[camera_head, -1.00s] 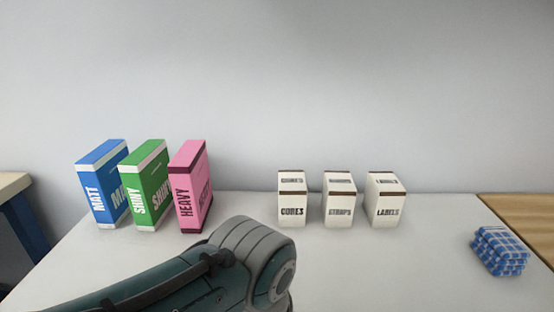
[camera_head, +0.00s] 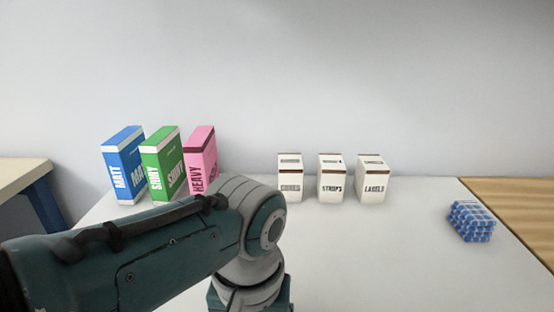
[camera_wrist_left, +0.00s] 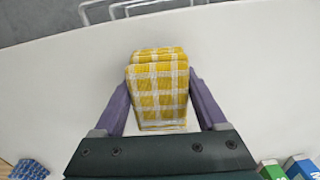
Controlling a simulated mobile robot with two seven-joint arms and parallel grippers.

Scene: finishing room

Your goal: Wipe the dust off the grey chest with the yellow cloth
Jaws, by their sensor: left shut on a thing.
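My left gripper (camera_wrist_left: 160,82) is shut on the yellow cloth (camera_wrist_left: 158,98), a folded yellow and white checked stack. The cloth sits between its two purple fingers, above the white table top; I cannot tell whether it touches the table. In the head view my left arm comes in from the left and its gripper is out of sight. I see no grey chest in either view. My right gripper is not in view.
A folded blue checked cloth (camera_head: 471,222) lies at the table's right. Blue (camera_head: 124,165), green (camera_head: 163,163) and pink (camera_head: 202,158) boxes stand back left. Three white boxes (camera_head: 331,180) stand at the back middle. A wire rack (camera_wrist_left: 140,8) is beyond the white table's (camera_head: 400,260) edge.

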